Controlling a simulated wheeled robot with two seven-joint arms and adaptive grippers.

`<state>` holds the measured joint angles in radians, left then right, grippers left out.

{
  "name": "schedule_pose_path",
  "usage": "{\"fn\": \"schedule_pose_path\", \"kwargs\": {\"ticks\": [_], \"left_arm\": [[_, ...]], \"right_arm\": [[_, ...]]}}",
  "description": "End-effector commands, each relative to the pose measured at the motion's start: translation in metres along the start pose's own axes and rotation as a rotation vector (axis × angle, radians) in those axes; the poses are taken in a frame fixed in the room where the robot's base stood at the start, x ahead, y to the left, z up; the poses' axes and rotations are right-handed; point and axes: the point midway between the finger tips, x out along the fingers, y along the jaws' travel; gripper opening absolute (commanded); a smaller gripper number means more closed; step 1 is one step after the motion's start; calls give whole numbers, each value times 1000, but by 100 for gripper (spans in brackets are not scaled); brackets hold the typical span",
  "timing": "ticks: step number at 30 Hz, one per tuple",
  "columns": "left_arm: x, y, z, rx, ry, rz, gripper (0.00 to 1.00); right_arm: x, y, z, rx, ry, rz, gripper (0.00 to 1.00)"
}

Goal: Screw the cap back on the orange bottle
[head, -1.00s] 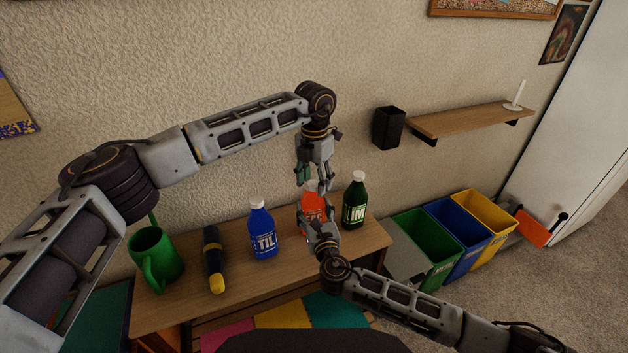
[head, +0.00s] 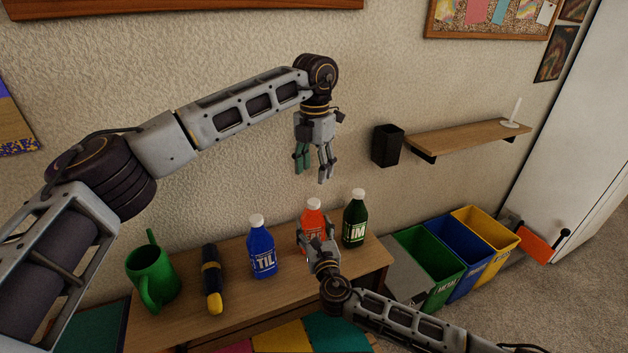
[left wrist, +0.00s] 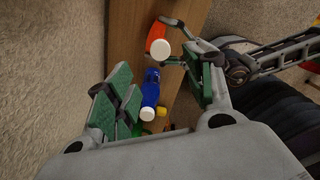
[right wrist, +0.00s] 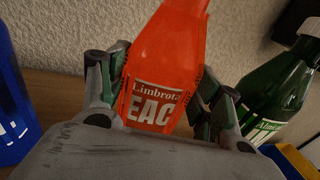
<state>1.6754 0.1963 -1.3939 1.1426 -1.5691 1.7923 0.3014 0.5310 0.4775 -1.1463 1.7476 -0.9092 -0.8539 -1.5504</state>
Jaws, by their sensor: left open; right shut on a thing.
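The orange bottle (head: 312,216) stands upright on the wooden cabinet top between the blue and green bottles. A white cap (head: 313,203) sits on its neck; the cap (left wrist: 161,50) also shows in the left wrist view. I cannot tell how tight it is. My right gripper (head: 317,243) is shut around the body of the orange bottle, its fingers on both sides of the label in the right wrist view (right wrist: 160,95). My left gripper (head: 313,170) is open and empty, pointing down in the air above the bottle, clear of the cap.
A blue bottle (head: 262,250) stands left of the orange one and a dark green bottle (head: 355,222) right of it. A black and yellow flashlight (head: 212,280) and a green watering can (head: 152,277) are further left. Coloured bins (head: 432,264) stand on the floor at right.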

Motion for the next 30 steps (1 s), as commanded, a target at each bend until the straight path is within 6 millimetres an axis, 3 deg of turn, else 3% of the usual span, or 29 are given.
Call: {"fn": "schedule_pose_path", "kwargs": {"ticks": [6,17,18,23,30], "left_arm": [[-17,0,0,0,0,-1,53],[-20,0,0,0,1,-1,53],[-20,0,0,0,1,-1,53],[-20,0,0,0,1,-1,53],[-20,0,0,0,1,-1,53]], "right_arm": [[0,0,0,0,0,0,22],[0,0,0,0,0,0,21],[0,0,0,0,0,0,69],[0,0,0,0,0,0,90],[0,0,0,0,0,0,90]]}}
